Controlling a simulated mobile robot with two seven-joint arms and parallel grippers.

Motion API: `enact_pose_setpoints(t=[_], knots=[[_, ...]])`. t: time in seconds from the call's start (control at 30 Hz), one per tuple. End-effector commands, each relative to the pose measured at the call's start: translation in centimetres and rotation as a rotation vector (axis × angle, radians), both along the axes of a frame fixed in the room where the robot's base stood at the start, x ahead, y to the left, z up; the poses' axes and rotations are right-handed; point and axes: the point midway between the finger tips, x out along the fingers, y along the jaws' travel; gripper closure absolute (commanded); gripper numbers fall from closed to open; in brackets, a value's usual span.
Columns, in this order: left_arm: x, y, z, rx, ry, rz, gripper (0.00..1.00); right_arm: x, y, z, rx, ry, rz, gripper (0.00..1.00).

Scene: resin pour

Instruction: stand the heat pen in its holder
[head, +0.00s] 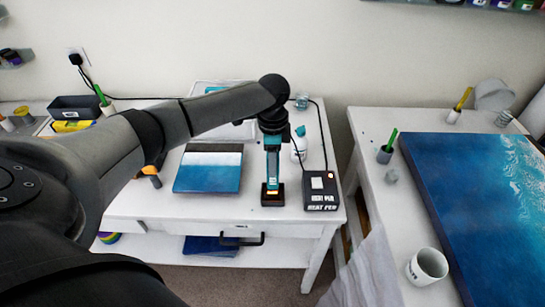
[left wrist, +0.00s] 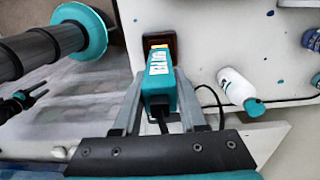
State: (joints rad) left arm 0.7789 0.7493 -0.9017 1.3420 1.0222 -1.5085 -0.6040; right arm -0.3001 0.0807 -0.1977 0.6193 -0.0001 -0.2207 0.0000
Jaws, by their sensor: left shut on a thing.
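The heat pen (head: 272,160) is a teal and black tool, upright in the head view. Its lower end with an orange glow meets the small dark holder (head: 272,200) on the white table. I cannot tell how deep it sits there. My left gripper (head: 272,142) is shut on the pen's upper part, above the holder. In the left wrist view the pen (left wrist: 160,82) lies between the fingers of the left gripper (left wrist: 160,100), and the holder (left wrist: 173,43) shows beyond it. My right gripper is not in view.
The black heat pen unit (head: 321,191) stands close right of the holder, its cable running behind. A white bottle (left wrist: 236,88) stands behind the pen. A blue-and-white panel (head: 208,170) lies left. The right table (head: 375,215) holds a large blue panel and a mug (head: 427,267).

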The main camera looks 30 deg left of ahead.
Motion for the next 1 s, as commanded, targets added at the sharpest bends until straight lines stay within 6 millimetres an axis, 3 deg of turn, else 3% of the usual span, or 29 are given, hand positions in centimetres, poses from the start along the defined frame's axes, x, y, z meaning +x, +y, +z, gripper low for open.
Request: enact_pose_setpoints(t=[0.3,0.33,0.63,1.0], knots=[[0.07,0.0,-0.2,-0.001,-0.003,0.001,1.0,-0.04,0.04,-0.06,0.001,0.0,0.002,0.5],[0.07,0.0,-0.2,-0.001,-0.003,0.001,0.58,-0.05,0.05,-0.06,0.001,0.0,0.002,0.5],[0.06,0.0,-0.21,0.0,-0.001,0.001,0.24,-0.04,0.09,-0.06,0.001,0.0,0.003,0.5],[0.08,0.02,0.52,-0.001,-0.003,0.001,0.24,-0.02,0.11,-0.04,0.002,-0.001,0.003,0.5]])
